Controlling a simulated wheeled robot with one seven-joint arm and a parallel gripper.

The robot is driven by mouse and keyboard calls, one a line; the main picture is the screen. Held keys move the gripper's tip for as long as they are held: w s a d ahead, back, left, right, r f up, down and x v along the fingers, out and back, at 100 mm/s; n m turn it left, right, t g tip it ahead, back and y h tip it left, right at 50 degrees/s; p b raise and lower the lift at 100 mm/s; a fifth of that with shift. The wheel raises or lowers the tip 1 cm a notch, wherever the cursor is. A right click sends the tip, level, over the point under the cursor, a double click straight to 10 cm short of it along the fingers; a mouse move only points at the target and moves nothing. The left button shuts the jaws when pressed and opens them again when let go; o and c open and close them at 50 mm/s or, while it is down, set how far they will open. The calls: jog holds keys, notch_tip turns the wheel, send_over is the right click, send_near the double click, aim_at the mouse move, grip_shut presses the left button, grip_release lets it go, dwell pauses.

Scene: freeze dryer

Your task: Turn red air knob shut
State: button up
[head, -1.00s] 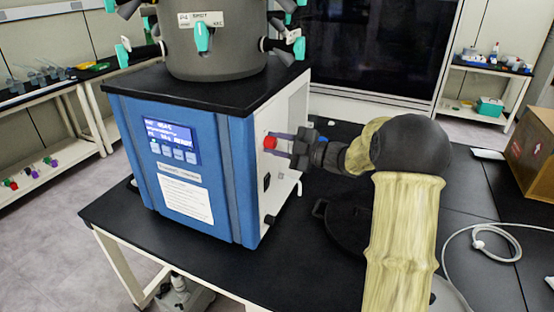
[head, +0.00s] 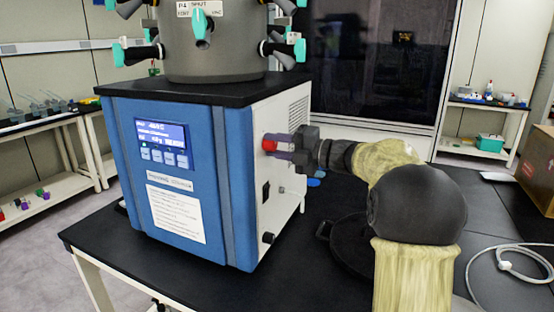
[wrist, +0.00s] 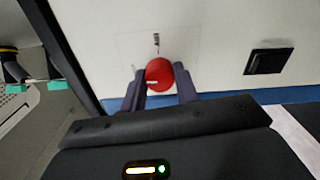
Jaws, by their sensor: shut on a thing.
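The red air knob (head: 269,146) sits on the white side panel of the blue freeze dryer (head: 190,175). In the wrist view the round red knob (wrist: 159,74) lies between the two dark purple fingers, with a small pale mark on its face. My gripper (head: 275,145) reaches in from the right and is shut on the knob. In the wrist view my gripper (wrist: 160,82) has one finger on each side of it. The fingers hide the knob's sides, and its stem is not visible.
A black switch (wrist: 268,61) is on the same panel, right of the knob in the wrist view. The dryer stands on a black bench (head: 330,260). A white hose (head: 515,265) and a cardboard box (head: 538,170) are at the right.

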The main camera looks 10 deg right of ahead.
jog(key=shift+f+n+b, duration=0.2)
jog(key=shift+n+b, duration=0.15)
jog(key=shift+n, duration=0.05)
jog(key=o, duration=1)
jog(key=shift+r, duration=0.1)
jog(key=shift+c, duration=0.2)
jog(key=shift+s+d, duration=0.1)
jog(key=v, duration=1.7)
